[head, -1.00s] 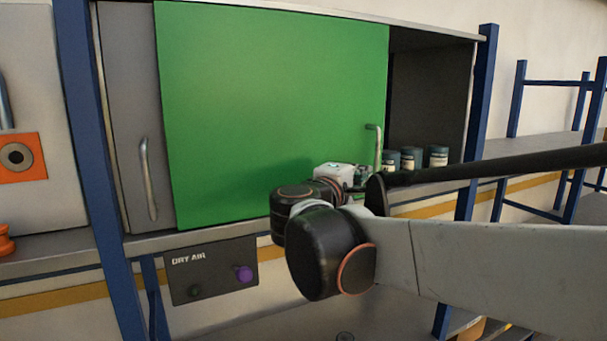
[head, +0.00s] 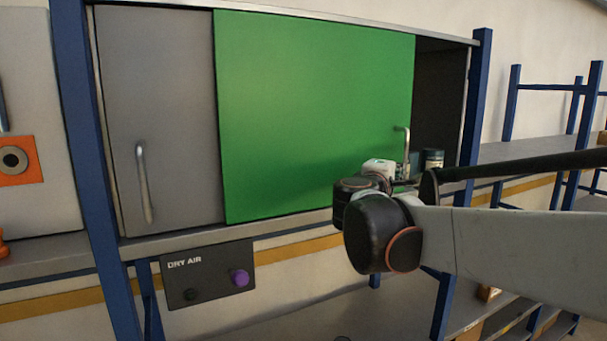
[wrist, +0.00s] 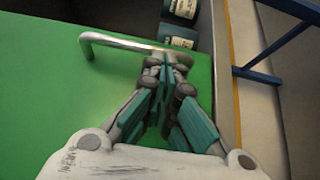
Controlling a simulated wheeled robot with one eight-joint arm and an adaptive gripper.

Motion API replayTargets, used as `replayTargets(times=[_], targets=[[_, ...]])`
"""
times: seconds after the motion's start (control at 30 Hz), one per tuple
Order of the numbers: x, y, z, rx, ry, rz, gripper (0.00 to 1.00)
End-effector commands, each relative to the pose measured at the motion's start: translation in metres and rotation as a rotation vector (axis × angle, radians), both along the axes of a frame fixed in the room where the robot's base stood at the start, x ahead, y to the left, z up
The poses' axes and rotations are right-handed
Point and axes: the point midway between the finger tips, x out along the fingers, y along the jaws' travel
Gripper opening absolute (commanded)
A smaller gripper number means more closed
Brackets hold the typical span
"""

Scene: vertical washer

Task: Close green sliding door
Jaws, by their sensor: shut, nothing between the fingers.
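The green sliding door (head: 315,110) covers the middle and right of the cabinet front. A dark opening (head: 440,95) shows between its right edge and the cabinet's right side. Its metal handle (head: 406,148) stands near that right edge, and it also shows in the wrist view (wrist: 125,42). My gripper (wrist: 167,65) is shut, with no object between its fingers. Its fingertips are at one end of the handle, beside or against the bar; contact cannot be told. In the head view my gripper (head: 408,178) is partly hidden by my wrist.
A grey door (head: 165,100) with its own handle (head: 144,182) fills the cabinet's left. A jar (head: 433,160) stands inside the opening; canisters (wrist: 180,8) show in the wrist view. Blue posts (head: 476,100) frame the cabinet. A dry air panel (head: 208,275) hangs below.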

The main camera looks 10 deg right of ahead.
Motion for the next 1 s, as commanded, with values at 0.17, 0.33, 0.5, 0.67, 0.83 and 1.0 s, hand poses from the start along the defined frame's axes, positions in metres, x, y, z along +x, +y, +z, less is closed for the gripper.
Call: replayTargets(times=[0.17,0.33,0.5,0.67,0.83,1.0], targets=[[0.018,-0.067,-0.001,0.0,0.0,-0.007,0.0],[0.035,-0.124,-0.001,0.0,0.0,-0.005,0.0],[0.049,-0.173,-0.001,0.0,0.0,-0.003,0.0],[0.06,-0.207,0.0,0.0,0.0,-0.001,0.0],[0.067,-0.23,0.0,0.0,0.0,0.0,0.0],[0.07,-0.24,0.0,0.0,0.0,0.001,0.0]])
